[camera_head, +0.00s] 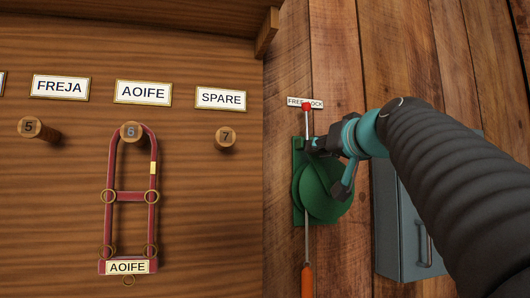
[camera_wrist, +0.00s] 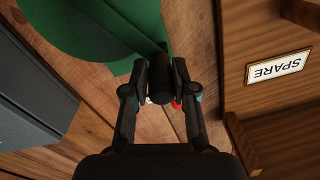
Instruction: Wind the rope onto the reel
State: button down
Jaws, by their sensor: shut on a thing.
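The green reel (camera_head: 325,192) is mounted on the plank wall; part of it also shows in the wrist view (camera_wrist: 95,25). A thin grey rope (camera_head: 307,240) runs straight down from the reel area to an orange end piece (camera_head: 308,281), cut off by the picture's bottom edge. My gripper (camera_head: 314,145) is at the reel's upper part. In the wrist view, my gripper (camera_wrist: 160,82) is shut on a dark cylindrical crank knob (camera_wrist: 160,92). A red-tipped lever (camera_head: 307,106) stands above the reel, by a partly hidden label reading FREE and LOCK (camera_head: 292,101).
A grey wall cabinet (camera_head: 395,225) is close on the reel's right, partly behind my arm. On the left, a wooden board carries numbered pegs (camera_head: 225,138), name plates (camera_head: 143,93) and a red halter (camera_head: 109,225) on peg 6.

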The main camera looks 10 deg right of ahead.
jog(key=d+m, duration=0.7)
jog(key=m, duration=0.1)
jog(key=shift+w+d+r+p, duration=0.25)
jog(key=shift+w+d+p, duration=0.05)
jog(key=shift+d+p, duration=0.1)
dwell(0.5)
jog(key=c, duration=0.9)
grip_release()
jog(key=s, duration=0.8)
jog(key=s+d, duration=0.1)
jog(key=s, duration=0.3)
jog(key=shift+f, duration=0.2)
